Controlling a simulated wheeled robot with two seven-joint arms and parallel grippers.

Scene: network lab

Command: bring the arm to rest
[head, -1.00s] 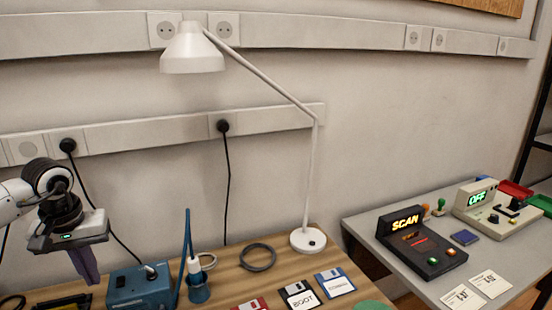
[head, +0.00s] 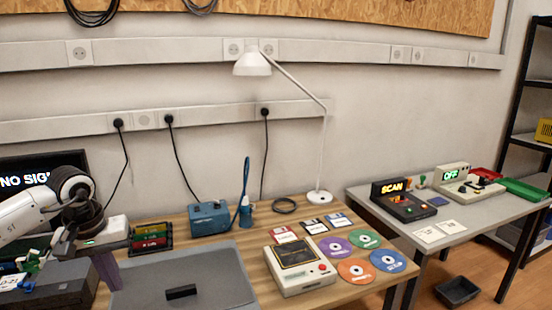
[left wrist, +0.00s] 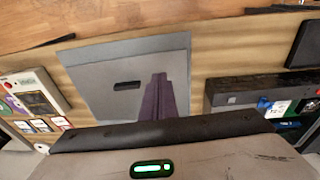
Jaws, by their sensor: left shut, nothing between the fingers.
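My left gripper (head: 108,272) comes in from the left in the head view, above the left part of the wooden table (head: 228,258). Its purple fingers point down and are shut with nothing between them. The fingers also show in the left wrist view (left wrist: 158,100), in front of a grey mat (left wrist: 95,82). My right gripper is not in view.
A dark box (head: 50,290) and a screen (head: 25,178) stand near my left arm. A device with a red button (head: 300,270), colourful discs (head: 357,271), floppy disks (head: 313,226), a blue box (head: 209,218) and a lamp (head: 319,197) occupy the table. A grey side table (head: 400,229) stands at right.

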